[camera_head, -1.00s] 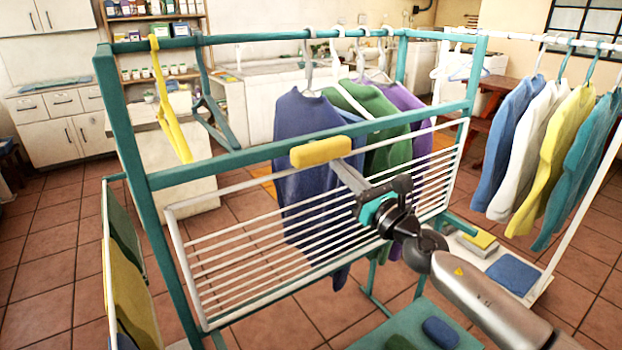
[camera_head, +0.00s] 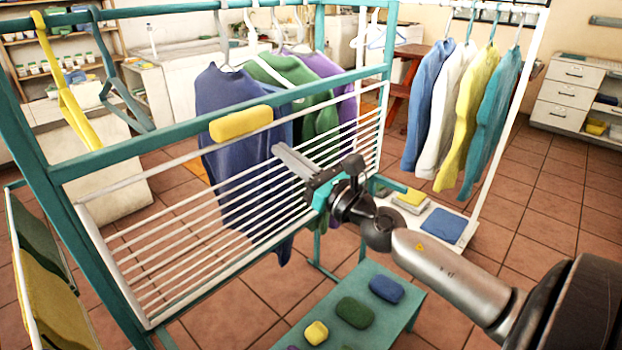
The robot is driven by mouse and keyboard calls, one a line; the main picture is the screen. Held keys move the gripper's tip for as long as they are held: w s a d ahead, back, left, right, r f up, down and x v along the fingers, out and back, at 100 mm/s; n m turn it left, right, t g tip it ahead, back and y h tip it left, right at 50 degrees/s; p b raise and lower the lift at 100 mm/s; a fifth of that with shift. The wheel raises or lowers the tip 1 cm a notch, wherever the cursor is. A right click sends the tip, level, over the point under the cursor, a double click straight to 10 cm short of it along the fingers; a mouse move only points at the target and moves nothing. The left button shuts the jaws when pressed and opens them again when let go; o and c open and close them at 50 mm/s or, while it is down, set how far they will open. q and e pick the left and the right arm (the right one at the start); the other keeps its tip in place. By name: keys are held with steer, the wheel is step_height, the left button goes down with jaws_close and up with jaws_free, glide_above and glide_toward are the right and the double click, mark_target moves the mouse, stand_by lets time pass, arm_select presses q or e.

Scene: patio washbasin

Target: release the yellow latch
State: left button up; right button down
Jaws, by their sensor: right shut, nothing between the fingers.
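The yellow latch (camera_head: 241,124) is a rounded yellow block on the teal crossbar of the drying frame, at the top edge of the white wire rack (camera_head: 190,262). The rack hangs tilted below the crossbar. My right gripper (camera_head: 280,150) comes from the lower right. Its fingers point up and left, and their tips sit just below and right of the latch, with a small gap visible between them in the picture. The fingers are shut with nothing held. My left gripper is out of view.
Blue, green and purple garments (camera_head: 235,100) hang behind the rack. A clothes rail (camera_head: 510,120) with several shirts stands at right. A teal bench (camera_head: 350,300) with coloured blocks is below. Yellow and teal hangers (camera_head: 66,95) hang at left. Tiled floor is open at right.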

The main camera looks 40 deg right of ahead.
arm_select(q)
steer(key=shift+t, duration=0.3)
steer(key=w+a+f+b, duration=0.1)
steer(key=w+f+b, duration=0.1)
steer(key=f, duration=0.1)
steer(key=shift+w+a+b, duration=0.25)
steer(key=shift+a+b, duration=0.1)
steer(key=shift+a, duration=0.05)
arm_select(e)
steer(key=v, duration=0.6)
steer(key=shift+s, duration=0.35)
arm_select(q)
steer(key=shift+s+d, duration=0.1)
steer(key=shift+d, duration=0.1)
arm_select(e)
steer(key=shift+d+f, duration=0.1)
